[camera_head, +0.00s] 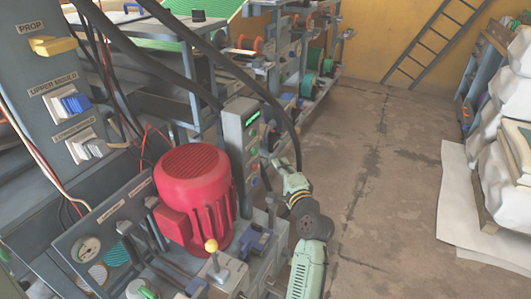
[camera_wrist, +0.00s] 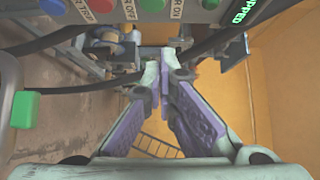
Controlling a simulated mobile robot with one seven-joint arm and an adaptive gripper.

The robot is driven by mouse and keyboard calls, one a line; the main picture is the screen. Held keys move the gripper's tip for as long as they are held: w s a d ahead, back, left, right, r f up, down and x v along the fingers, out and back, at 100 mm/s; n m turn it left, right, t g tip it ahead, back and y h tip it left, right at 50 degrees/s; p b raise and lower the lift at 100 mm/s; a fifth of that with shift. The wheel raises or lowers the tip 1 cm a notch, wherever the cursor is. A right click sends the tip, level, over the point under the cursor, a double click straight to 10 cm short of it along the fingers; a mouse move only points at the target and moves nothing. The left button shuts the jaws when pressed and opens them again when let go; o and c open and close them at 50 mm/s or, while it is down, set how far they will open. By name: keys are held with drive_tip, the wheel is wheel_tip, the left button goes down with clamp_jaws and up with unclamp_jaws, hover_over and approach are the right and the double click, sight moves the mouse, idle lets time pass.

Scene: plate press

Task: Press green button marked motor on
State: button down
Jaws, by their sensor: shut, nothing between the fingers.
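The grey control box (camera_head: 238,138) stands upright behind the red motor in the head view, with a lit green display (camera_head: 252,118) near its top. In the wrist view its face runs along the top edge. There the green button (camera_wrist: 152,5) sits beside a label ending in "ON", between the red button (camera_wrist: 100,5) and another, cut-off button. A blue button (camera_wrist: 52,6) is further left. My gripper (camera_head: 277,163) is just right of the box in the head view. In the wrist view my gripper (camera_wrist: 160,72) is shut and empty, its tips apart from the green button.
The red motor (camera_head: 195,195) and a yellow-knobbed lever (camera_head: 211,246) stand left of my arm. Black hoses (camera_head: 225,58) arch over the box and down near my gripper. Shelves with reels stand behind. The floor (camera_head: 370,180) to the right is open, with white sacks beyond.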

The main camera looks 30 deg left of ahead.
sight(254, 151)
drive_tip(key=w+a+p, duration=0.1)
drive_tip(key=w+a, duration=0.1)
drive_tip(key=a, duration=0.5)
drive_tip(key=shift+w, duration=0.3)
drive_tip(key=shift+a, duration=0.1)
